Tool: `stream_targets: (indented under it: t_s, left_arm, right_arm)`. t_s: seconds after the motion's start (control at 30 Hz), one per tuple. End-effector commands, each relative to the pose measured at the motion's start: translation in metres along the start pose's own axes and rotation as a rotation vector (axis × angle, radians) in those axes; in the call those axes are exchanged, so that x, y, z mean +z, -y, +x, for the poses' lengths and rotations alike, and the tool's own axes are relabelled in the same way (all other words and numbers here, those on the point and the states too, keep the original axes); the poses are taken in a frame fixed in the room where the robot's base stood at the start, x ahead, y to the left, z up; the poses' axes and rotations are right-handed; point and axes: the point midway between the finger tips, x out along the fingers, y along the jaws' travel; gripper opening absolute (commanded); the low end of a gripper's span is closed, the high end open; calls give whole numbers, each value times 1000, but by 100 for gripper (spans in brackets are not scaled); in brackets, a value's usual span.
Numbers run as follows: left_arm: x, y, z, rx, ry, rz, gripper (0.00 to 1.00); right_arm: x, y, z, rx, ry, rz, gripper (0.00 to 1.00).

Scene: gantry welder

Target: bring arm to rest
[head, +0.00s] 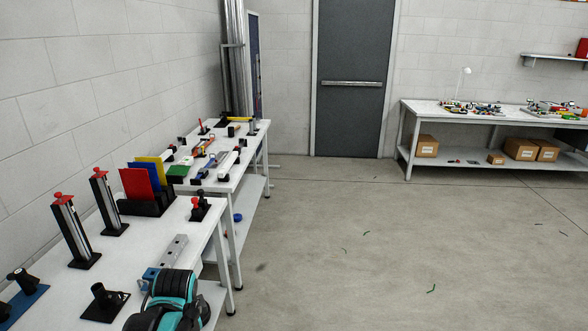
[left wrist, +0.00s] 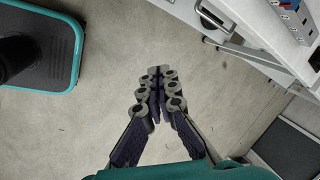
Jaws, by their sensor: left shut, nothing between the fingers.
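My left gripper (left wrist: 157,78) is shut and empty in the left wrist view, its two dark fingers meeting at the tips. Bare concrete floor lies behind the fingers. In the head view my left arm (head: 172,300) shows as a teal and black link at the bottom, close to the front edge of the near white table (head: 140,240). The fingers of the left gripper do not show in the head view. My right arm and gripper are in neither view.
The near table holds black stands with red knobs (head: 75,230) and a rack with coloured sheets (head: 147,204). A second table (head: 228,180) stands behind it. A table edge (left wrist: 265,55) shows at upper right in the wrist view. The floor (head: 370,240) is mostly clear.

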Motion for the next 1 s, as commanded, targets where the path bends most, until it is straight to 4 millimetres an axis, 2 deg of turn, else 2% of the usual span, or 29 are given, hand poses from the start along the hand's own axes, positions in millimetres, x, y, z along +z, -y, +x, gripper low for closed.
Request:
stream_targets:
  t_s: [0.03,0.2,0.3,0.43,0.63,1.0]
  left_arm:
    - [0,-16,-13,-21,-35,-98,0]
    - [-3,-61,-43,-62,-172,-475,0]
    - [-3,-84,-52,-61,-252,-675,0]
    - [-3,-107,-57,-44,-333,-873,0]
    - [-3,-120,-58,-23,-387,-1008,0]
    - [-3,-120,-58,-23,-387,-1008,0]
  right_arm:
    - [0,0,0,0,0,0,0]
    - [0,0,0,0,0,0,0]
    - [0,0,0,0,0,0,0]
    - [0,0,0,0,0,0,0]
    - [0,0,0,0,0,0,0]
    - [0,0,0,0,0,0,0]
